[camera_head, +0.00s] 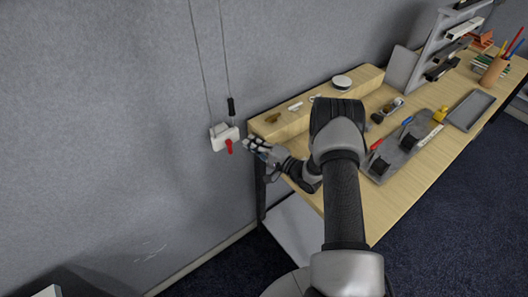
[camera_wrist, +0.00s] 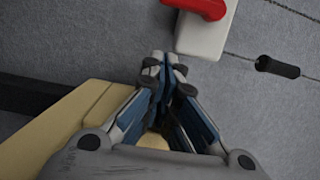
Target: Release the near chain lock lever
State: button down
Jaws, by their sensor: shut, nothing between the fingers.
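The chain lock is a white box (camera_head: 224,137) on the grey wall, left of the table, with a red lever (camera_head: 229,146) on its front. In the head view the lever hangs downward. The wrist view shows the white box (camera_wrist: 207,36) at the top, with the red lever (camera_wrist: 203,8) partly cut off by the frame edge. My gripper (camera_head: 252,145) is just right of the lock, its fingers pointing toward it. In the wrist view its fingertips (camera_wrist: 165,62) are together and empty, apart from the box and lever.
Two thin chains run up the wall from the lock, one with a dark grip (camera_head: 231,107), also in the wrist view (camera_wrist: 277,67). The wooden table (camera_head: 415,178) holds a raised ledge, a grey tray (camera_head: 470,110) and small tools. The wall left of the lock is clear.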

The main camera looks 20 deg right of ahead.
aim_at(230, 147)
jog(key=shift+s+a, duration=0.35)
jog(key=shift+a, duration=0.6)
jog(key=shift+s+a, duration=0.3)
jog(key=shift+a, duration=0.6)
jog(key=shift+w+f+b, duration=0.1)
jog(key=shift+f+b, duration=0.1)
jog(key=shift+b, duration=0.2)
jog(key=shift+a+m+b, duration=0.15)
jog(key=shift+m+b, duration=0.15)
jog(key=shift+m, duration=0.2)
